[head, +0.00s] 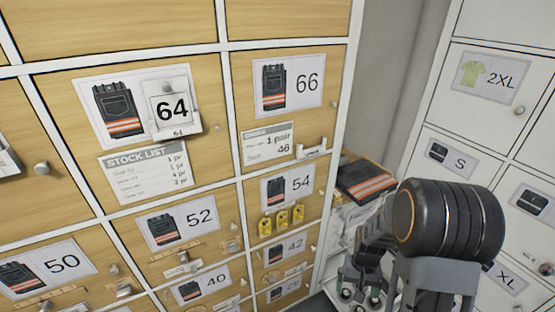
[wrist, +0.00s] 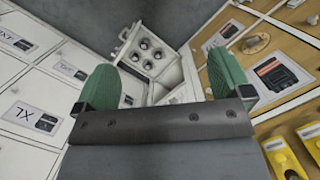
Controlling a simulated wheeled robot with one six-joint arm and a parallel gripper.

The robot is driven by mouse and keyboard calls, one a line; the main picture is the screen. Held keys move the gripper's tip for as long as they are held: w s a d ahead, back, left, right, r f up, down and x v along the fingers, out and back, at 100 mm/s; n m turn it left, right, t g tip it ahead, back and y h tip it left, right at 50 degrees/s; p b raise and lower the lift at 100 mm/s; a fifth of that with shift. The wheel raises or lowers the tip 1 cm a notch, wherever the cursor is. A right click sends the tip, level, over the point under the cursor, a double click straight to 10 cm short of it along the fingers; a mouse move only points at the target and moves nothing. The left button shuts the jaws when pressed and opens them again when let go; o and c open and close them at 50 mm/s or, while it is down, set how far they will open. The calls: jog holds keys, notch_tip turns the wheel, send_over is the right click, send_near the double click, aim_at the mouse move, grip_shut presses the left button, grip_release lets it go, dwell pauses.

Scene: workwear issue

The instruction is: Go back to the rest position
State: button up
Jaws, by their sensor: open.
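My gripper (wrist: 166,88) shows in the wrist view with its two green fingers spread apart and nothing between them. Beyond the fingers is a pale grey fixture (wrist: 148,52) with several round dark-centred fittings. In the head view my dark arm stands at the lower right, in front of the corner between the two cabinets, and the fingertips are hard to make out there. A folded dark garment with orange stripes (head: 366,181) lies behind my arm in that corner.
A wooden locker wall (head: 60,215) with numbered doors and small knobs fills the left. White lockers (head: 515,150) with size labels stand close on the right. Yellow tags (head: 282,219) hang below the 54 label. The corner between the cabinets is narrow.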

jog(key=s+a+r+n+t, duration=0.1)
jog(key=s+a+r+t, duration=0.2)
jog(key=r, duration=0.6)
jog(key=s+a+r+n+t+b, duration=0.1)
jog(key=s+a+r+t, duration=0.1)
jog(key=r, duration=0.8)
jog(key=shift+s+a+r+n+t+h, duration=0.25)
jog(key=shift+s+a+n+t, duration=0.2)
jog(key=shift+a, duration=0.45)
jog(key=shift+c, duration=0.2)
